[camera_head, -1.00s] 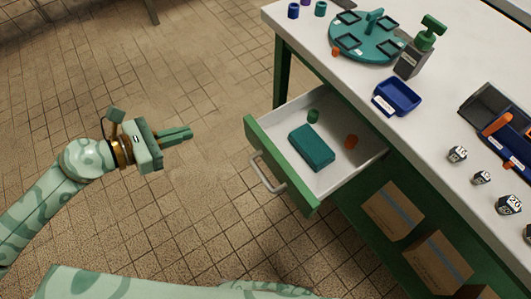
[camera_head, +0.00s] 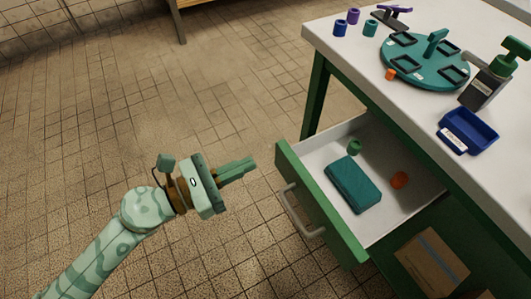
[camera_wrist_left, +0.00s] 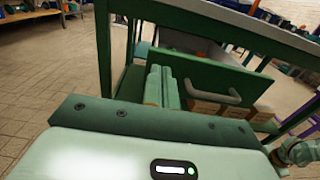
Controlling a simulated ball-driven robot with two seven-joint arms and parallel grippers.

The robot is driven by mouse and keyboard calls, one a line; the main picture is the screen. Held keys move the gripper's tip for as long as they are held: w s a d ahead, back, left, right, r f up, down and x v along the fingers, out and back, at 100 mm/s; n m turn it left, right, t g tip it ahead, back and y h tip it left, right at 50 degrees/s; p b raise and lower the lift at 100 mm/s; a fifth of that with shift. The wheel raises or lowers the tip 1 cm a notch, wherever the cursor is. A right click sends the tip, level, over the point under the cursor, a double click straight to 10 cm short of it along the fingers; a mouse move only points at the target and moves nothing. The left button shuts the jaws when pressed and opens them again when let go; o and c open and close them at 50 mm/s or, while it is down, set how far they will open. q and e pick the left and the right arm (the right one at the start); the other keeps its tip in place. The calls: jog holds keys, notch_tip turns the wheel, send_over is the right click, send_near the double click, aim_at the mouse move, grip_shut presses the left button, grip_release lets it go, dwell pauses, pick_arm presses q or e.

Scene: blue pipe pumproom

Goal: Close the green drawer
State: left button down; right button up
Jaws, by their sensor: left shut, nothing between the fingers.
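The green drawer (camera_head: 318,207) under the white-topped table stands pulled out. Its silver bar handle (camera_head: 300,212) is on the green front panel. Contact cannot be told.
A cardboard box (camera_head: 432,262) sits below the drawer. The tiled floor left of the table is clear.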

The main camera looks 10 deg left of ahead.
aim_at(280, 150)
pick_arm(q)
jog(key=x, duration=0.4)
jog(key=shift+w+d, duration=0.1)
jog(key=shift+d, duration=0.05)
jog(key=shift+w+d, duration=0.35)
jog(key=shift+d, duration=0.1)
pick_arm(e)
jog(key=shift+w+r, duration=0.15)
jog(key=shift+w, duration=0.15)
pick_arm(q)
jog(key=shift+w+d, duration=0.1)
jog(key=shift+d, duration=0.05)
